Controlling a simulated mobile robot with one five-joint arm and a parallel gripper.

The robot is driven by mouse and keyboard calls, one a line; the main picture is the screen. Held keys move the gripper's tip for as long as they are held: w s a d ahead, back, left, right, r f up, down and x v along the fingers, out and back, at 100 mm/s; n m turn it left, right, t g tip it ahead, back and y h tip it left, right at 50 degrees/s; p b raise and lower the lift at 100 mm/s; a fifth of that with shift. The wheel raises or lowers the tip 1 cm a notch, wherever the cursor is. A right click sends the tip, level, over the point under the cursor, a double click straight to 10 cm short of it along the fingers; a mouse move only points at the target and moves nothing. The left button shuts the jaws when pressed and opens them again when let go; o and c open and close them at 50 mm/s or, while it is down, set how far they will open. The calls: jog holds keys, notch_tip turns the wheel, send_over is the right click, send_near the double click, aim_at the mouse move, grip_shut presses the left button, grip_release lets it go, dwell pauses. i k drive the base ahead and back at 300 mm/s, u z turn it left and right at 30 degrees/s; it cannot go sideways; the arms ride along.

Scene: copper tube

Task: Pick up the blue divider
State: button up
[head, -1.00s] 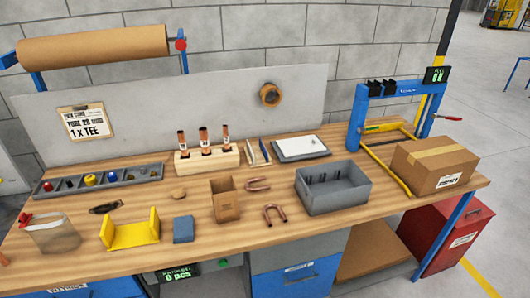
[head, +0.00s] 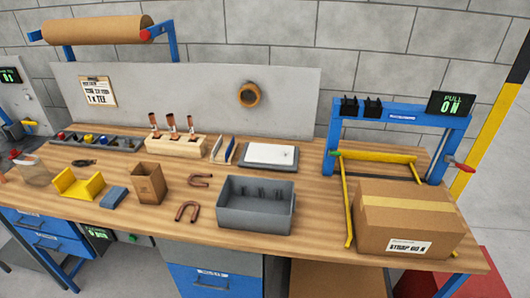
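Thin upright panels stand close together on the bench between the wooden block and the white-topped tray. One with blue on it, which looks like the blue divider (head: 230,151), is at the right of this group; it is small and its full shape is hard to tell. A separate small flat blue block (head: 115,197) lies near the front edge, beside the yellow bracket. The grey bin (head: 255,218) has several dark upright pieces inside. My gripper is not in view.
The wooden block (head: 176,147) with copper tubes stands left of the panels, the white-topped tray (head: 269,156) right. Two copper U-bends (head: 187,212), a cardboard holder (head: 149,184) and the grey bin lie in front. A large carton (head: 405,222) and blue frame (head: 455,135) crowd the right end.

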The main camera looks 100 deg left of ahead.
aim_at(233, 141)
jog(key=i, duration=1.35)
jog(key=u, duration=0.55)
jog(key=k, duration=0.15)
jog(key=u, duration=3.2)
jog(key=k, duration=0.15)
jog(key=u, duration=0.75)
jog(key=i, duration=1.7)
jog(key=u, duration=0.25)
